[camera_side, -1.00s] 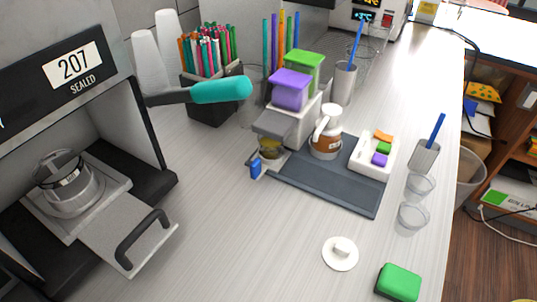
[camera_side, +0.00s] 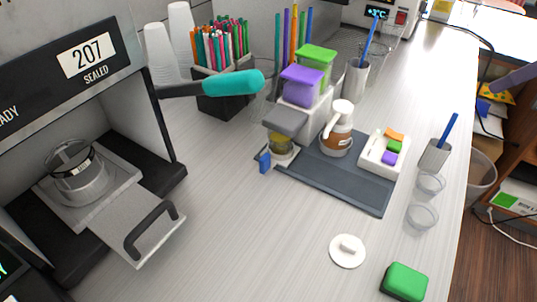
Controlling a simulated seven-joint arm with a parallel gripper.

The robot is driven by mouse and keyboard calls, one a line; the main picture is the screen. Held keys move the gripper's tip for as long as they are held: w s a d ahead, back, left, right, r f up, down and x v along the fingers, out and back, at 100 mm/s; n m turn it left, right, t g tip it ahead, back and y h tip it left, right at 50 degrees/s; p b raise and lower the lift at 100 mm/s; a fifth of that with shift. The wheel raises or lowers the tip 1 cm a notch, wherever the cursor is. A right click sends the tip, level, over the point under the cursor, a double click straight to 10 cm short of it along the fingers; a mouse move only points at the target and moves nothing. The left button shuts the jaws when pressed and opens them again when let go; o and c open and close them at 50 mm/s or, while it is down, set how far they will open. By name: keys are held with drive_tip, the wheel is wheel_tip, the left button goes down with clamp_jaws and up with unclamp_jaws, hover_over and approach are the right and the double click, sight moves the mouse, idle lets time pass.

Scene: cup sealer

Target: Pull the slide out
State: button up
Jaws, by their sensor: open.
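The slide (camera_side: 125,222) is a flat grey plate at the lower left, with a black arched handle (camera_side: 152,228) on its front end. Its front part sticks out of the open bay of the cup sealer (camera_side: 88,62), past the dark base, over the table. The sealer's sign reads "207 SEALED". A round grey cup holder (camera_side: 78,178) with a dark, labelled rim sits on the slide's rear part inside the bay. My gripper is not in view, and nothing touches the handle.
A teal lever (camera_side: 228,83) reaches right from the sealer. A dark mat (camera_side: 345,185) with a dispenser and white jug (camera_side: 338,130) lies right of centre. A white lid (camera_side: 347,251) and green box (camera_side: 404,281) are in front. The table right of the handle is clear.

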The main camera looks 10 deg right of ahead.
drive_tip(key=w+a+n, duration=0.2)
drive_tip(key=w+a, duration=0.4)
drive_tip(key=a, duration=0.1)
drive_tip(key=n+g+y, duration=0.2)
drive_tip(key=n+g, duration=0.1)
drive_tip(key=n, duration=0.1)
hover_over(265, 157)
drive_tip(key=s+d, duration=0.3)
drive_tip(key=s, duration=0.1)
wheel_tip(265, 157, down, 10)
drive_tip(key=x, duration=0.9)
drive_tip(key=d+x, duration=0.1)
drive_tip(key=x, duration=0.3)
drive_tip(key=shift+f, duration=0.45)
drive_tip(key=shift+c, duration=0.3)
clamp_jaws()
